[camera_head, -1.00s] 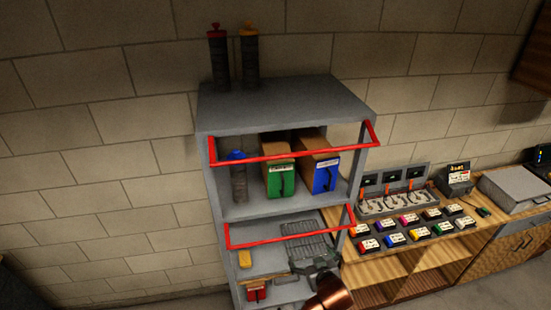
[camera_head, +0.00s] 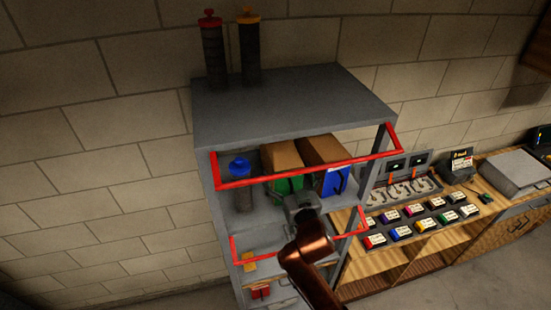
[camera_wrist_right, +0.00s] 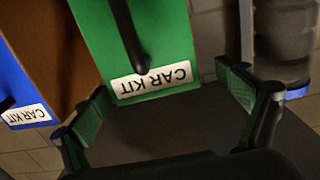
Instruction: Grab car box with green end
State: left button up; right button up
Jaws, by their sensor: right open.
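The car box with the green end (camera_head: 282,187) lies on the upper shelf, its brown body running back into the shelf. In the right wrist view its green end (camera_wrist_right: 165,40), with a "CAR KIT" label and a dark handle, fills the space ahead of my right gripper. My right gripper (camera_wrist_right: 161,84) is open and empty, with one finger to each side of the green end. In the head view my right gripper (camera_head: 302,203) is in front of the boxes and partly hides the green end. My left gripper is not in view.
A blue-ended box (camera_head: 336,181) stands right beside the green one. A dark cylinder with a blue top (camera_head: 240,170) stands on its left. A red rail (camera_head: 225,182) crosses the shelf front above the gripper. A workbench with coloured packs (camera_head: 400,230) is to the right.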

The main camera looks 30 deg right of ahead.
aim_at(284, 159)
jog(key=shift+w+d+r+p, duration=0.25)
jog(key=shift+w+d+p, duration=0.05)
jog(key=shift+d, duration=0.2)
jog(key=p+x, duration=0.1)
jog(key=x, duration=0.1)
jog(key=shift+w+d+f, duration=0.1)
jog(key=shift+w+f, duration=0.05)
jog(key=shift+w, duration=0.2)
jog(key=shift+p+x, duration=0.5)
jog(key=shift+x, duration=0.6)
jog(key=shift+f, duration=0.2)
jog(key=c, duration=1.8)
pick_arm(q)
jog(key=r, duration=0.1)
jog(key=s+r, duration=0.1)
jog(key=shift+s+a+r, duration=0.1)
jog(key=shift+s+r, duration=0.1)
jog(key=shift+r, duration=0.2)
pick_arm(e)
jog(key=shift+c, duration=0.5)
jog(key=shift+r, duration=0.1)
